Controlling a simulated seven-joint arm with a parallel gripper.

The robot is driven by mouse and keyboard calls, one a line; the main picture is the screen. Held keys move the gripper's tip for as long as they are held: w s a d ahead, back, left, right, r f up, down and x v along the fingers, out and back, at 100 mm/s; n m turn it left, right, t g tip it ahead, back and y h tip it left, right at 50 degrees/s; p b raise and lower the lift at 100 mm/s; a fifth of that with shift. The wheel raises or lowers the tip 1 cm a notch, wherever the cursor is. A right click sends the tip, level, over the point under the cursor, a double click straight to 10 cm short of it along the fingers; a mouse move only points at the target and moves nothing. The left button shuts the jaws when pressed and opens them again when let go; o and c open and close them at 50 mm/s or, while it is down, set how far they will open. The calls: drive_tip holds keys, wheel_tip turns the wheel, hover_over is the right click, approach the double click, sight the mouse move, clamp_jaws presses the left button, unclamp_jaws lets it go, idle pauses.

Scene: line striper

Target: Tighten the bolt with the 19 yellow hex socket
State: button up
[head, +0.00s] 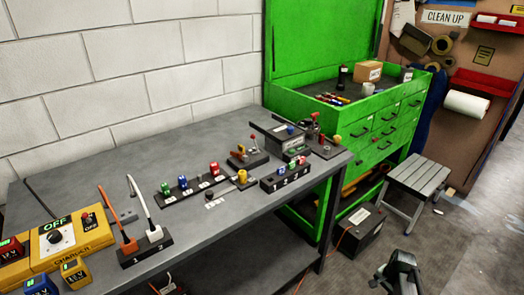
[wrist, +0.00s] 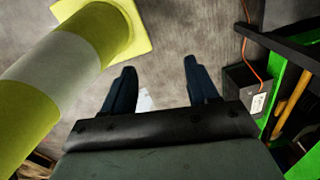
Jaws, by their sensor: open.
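In the head view, a black strip (head: 197,185) on the grey workbench carries small coloured sockets: green (head: 166,188), blue (head: 183,182) and red (head: 214,168). A yellow piece (head: 242,177), likely the yellow socket, stands near the strip's right end. Its number is too small to read. A small grey piece on a plate (head: 210,196) sits in front of the strip; I cannot tell if it is the bolt. My gripper (head: 400,268) is at the lower right, away from the bench. In the wrist view my gripper (wrist: 162,85) is open and empty above the floor.
A yellow charger (head: 70,240) and battery packs fill the bench's left end. A numbered black block (head: 286,176) stands at its right. A green tool cabinet (head: 375,135), stool (head: 420,175) and black box (head: 358,232) are beyond.

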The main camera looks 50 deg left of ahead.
drive_tip(key=w+a+r+t+y, duration=0.1)
drive_tip(key=w+a+r, duration=0.1)
drive_tip(key=a+r, duration=0.9)
drive_tip(key=w+a+r+t+y, duration=0.1)
drive_tip(key=w+a+r, duration=0.2)
drive_tip(key=a+r, duration=1.25)
drive_tip(key=r, duration=0.1)
drive_tip(key=a+r+m+t, duration=0.1)
drive_tip(key=a+r, duration=0.4)
drive_tip(key=r, duration=0.2)
drive_tip(key=a+r+t, duration=0.1)
drive_tip(key=a+r, duration=0.4)
drive_tip(key=r, duration=0.2)
drive_tip(key=shift+w+a+r+m+y, duration=0.1)
drive_tip(key=shift+w+r+m+y, duration=0.1)
drive_tip(key=shift+w+m+y, duration=0.15)
wheel_tip(320, 180, up, 3)
drive_tip(key=s+a, duration=0.3)
drive_tip(key=n+g+h, duration=0.4)
drive_tip(key=n, duration=0.3)
approach(242, 172)
drive_tip(key=shift+n+y, duration=0.25)
drive_tip(key=shift+d+f, duration=0.2)
drive_tip(key=shift+f, duration=4.65)
